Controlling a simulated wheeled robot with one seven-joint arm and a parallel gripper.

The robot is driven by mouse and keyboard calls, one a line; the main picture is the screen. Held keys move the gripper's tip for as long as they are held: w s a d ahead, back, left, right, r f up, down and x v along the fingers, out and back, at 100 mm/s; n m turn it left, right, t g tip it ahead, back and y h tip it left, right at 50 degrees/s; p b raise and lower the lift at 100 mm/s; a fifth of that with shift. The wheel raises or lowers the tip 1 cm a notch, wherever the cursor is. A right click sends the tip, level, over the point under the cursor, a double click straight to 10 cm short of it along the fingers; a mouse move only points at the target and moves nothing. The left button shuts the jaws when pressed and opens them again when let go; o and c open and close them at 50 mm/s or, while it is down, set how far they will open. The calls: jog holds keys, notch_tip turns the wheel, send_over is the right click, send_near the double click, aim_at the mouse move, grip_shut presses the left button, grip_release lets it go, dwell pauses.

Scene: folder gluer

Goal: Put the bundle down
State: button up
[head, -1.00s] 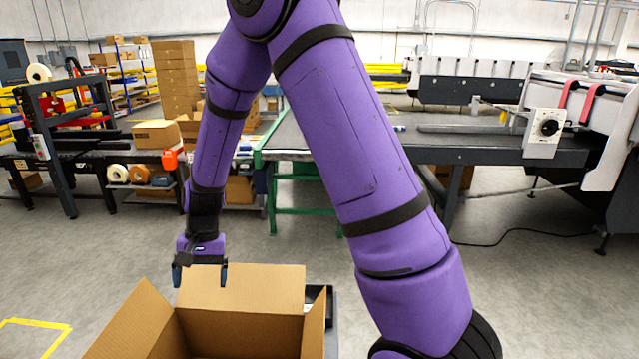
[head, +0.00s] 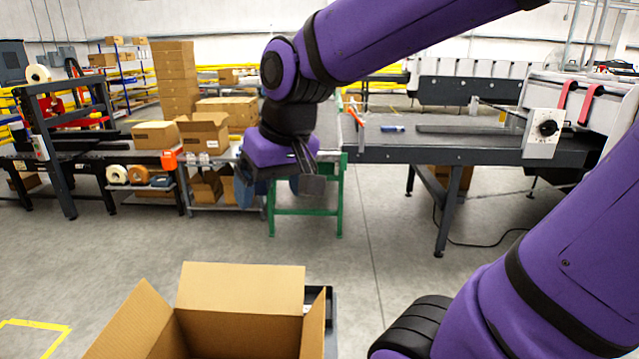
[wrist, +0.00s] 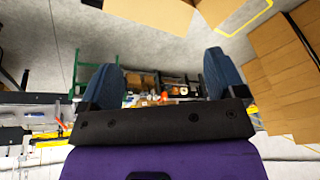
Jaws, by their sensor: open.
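My gripper (head: 282,178) hangs in mid-air beyond the open cardboard box, in front of the green-legged table end. In the wrist view its two blue fingers (wrist: 163,85) are wide apart, with nothing held between them. I cannot make out a bundle in any view. The open cardboard box (head: 240,288) stands at the bottom of the head view with its flaps up. The bottom of its inside is cut off, so I cannot tell what lies in there.
A dark table (head: 450,150) with a blue item (head: 392,128) on it stands behind, joined to a machine (head: 544,130) at right. Cartons (head: 203,131) and tape rolls (head: 117,174) are at left. The grey floor between is clear.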

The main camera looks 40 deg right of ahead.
jog(key=s+d+r+n+t, duration=0.1)
jog(key=s+d+r, duration=0.1)
jog(key=s, duration=0.5)
jog(key=shift+s+d+r+t+h, duration=0.2)
jog(key=shift+s+t+h, duration=0.2)
